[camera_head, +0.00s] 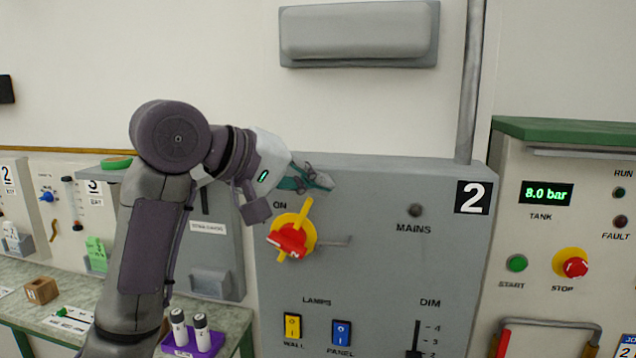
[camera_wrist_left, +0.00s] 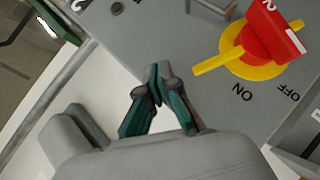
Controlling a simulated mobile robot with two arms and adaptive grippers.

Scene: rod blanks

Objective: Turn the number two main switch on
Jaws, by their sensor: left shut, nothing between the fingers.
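The number two main switch is a red rotary handle on a yellow disc with a yellow bar (camera_head: 291,240), on a grey panel (camera_head: 375,280) marked 2. In the head view the bar slants, its upper end right of the ON label. In the left wrist view the switch (camera_wrist_left: 262,40) is at upper right, with ON and OFF labels beside it. The MAINS lamp (camera_head: 415,210) looks dark. My left gripper (camera_head: 322,182) is shut and empty near the panel's upper edge, above the switch and apart from it; its fingertips also show in the wrist view (camera_wrist_left: 153,78). My right gripper is out of view.
A thin grey lever (camera_head: 333,241) juts out right of the switch. Yellow and blue lamp rockers (camera_head: 292,327) and a DIM slider (camera_head: 416,340) sit below. A tank panel (camera_head: 560,220) stands right. A purple holder (camera_head: 196,343) with white cylinders is on the left bench.

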